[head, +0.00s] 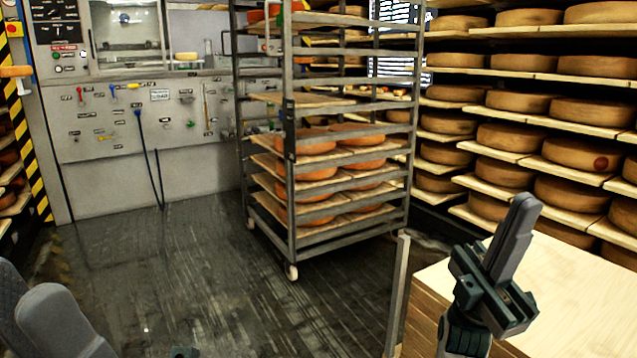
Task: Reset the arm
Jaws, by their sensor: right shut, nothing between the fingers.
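My right gripper (521,207) is at the lower right, raised with its fingers pointing up. Its two fingers are together and nothing is held between them. It shows in front of a pale wooden board top (590,300), and I cannot tell the gap between them. Grey rounded links of my left arm (60,322) show at the lower left corner. My left gripper's fingers cannot be seen.
A wheeled metal rack (290,215) with orange cheese wheels (316,141) stands at the centre. Shelves of brown cheese wheels (580,154) fill the right side. A grey control panel (150,120) is at the back left. The dark wet floor (150,270) is clear on the left.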

